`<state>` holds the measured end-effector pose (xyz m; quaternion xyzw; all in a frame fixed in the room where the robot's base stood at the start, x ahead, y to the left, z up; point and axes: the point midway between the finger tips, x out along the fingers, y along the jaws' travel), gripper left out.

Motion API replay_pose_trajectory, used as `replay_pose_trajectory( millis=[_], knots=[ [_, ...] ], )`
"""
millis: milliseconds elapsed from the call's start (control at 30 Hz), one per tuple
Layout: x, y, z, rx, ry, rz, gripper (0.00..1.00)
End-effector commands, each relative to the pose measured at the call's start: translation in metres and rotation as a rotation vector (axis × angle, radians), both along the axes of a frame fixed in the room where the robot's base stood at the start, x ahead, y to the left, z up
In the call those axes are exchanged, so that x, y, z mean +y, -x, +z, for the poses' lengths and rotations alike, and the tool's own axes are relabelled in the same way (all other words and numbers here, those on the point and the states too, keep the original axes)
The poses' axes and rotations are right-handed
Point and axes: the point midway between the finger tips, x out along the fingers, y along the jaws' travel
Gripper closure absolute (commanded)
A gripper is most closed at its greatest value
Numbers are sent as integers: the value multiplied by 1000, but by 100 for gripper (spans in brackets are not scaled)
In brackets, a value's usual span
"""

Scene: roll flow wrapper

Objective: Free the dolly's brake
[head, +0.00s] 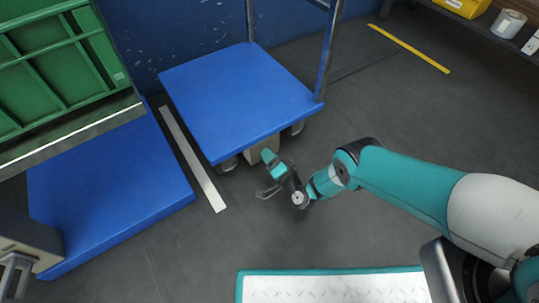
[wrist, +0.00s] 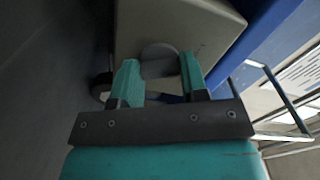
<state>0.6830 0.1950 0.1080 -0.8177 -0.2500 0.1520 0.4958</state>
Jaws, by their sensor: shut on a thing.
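The dolly (head: 235,95) has a flat blue deck and an upright grey frame at its back. A beige box (head: 262,147) sits under its front edge, and it also fills the top of the wrist view (wrist: 205,25). My gripper (head: 266,153) is low at this box, just beyond the deck's front edge. In the wrist view, its two teal fingers (wrist: 159,75) stand on either side of a grey, round-ended brake lever (wrist: 158,54) on the box. The fingers are shut on it, though the contact is partly hidden.
Another blue platform (head: 110,190) with a green crate (head: 55,65) stands at left, beyond a white floor strip (head: 192,160). A teal-edged light plate (head: 330,288) lies in front. A shelf (head: 490,30) stands at the upper right. Open grey floor lies right of the dolly.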

Motion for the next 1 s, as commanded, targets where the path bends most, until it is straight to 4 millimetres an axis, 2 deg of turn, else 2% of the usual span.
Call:
replay_pose_trajectory(
  millis=[667,700,767,800,1000],
  knots=[
    [0,1,0,-32,49,0,83],
    [0,1,0,-32,47,1,50],
    [0,1,0,-32,47,1,37],
    [0,1,0,-32,48,1,34],
    [0,0,0,-33,48,1,34]
  ],
)
